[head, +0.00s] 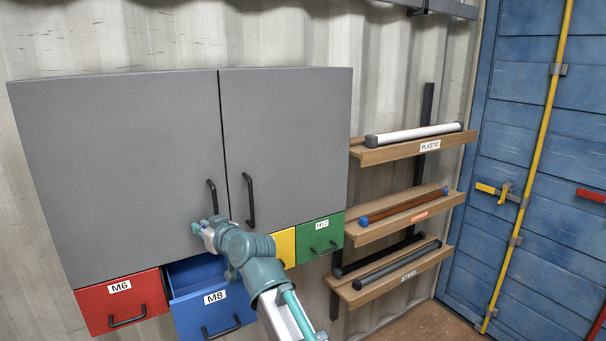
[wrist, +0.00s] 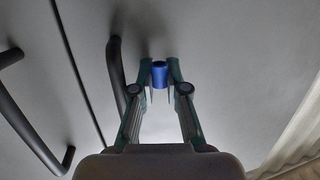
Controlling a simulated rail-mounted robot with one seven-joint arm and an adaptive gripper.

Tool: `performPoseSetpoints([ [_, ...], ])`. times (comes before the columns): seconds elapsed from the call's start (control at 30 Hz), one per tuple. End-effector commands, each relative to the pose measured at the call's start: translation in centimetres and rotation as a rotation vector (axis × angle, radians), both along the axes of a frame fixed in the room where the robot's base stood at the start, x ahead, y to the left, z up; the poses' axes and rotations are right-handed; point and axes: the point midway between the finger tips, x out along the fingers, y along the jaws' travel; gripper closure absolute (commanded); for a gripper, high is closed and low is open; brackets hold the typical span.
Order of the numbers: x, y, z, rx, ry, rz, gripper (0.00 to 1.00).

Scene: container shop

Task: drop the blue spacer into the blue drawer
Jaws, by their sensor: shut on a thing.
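The blue spacer (wrist: 159,74) is a small blue cylinder, seen in the wrist view between my gripper's fingertips. My gripper (wrist: 160,80) is shut on it, in front of the grey cabinet doors. In the head view my gripper (head: 203,230) is near the lower edge of the doors, above the blue drawer, and the spacer cannot be made out there. The blue drawer (head: 213,310), labelled M8, is pulled out, with part of its inside showing. My arm is just to the right of it.
A grey cabinet (head: 120,170) with two black door handles (head: 249,200) stands above the drawers. A red drawer (head: 121,301), a yellow drawer (head: 285,248) and a green drawer (head: 317,238) flank the blue one. Wooden shelves (head: 420,149) with bars hang at the right.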

Motion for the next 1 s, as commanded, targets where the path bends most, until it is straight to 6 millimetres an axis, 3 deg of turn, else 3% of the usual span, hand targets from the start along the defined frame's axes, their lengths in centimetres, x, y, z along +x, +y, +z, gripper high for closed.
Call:
performPoseSetpoints([
  [0.23, 0.00, 0.00, -0.05, 0.000, 0.000, 0.000, 0.95],
  [0.3, 0.00, 0.00, -0.05, 0.000, 0.000, 0.000, 0.77],
  [0.43, 0.02, -0.02, -0.04, 0.000, 0.000, -0.001, 0.57],
  [1.0, -0.22, -0.57, 0.10, 0.000, -0.004, -0.005, 0.57],
])
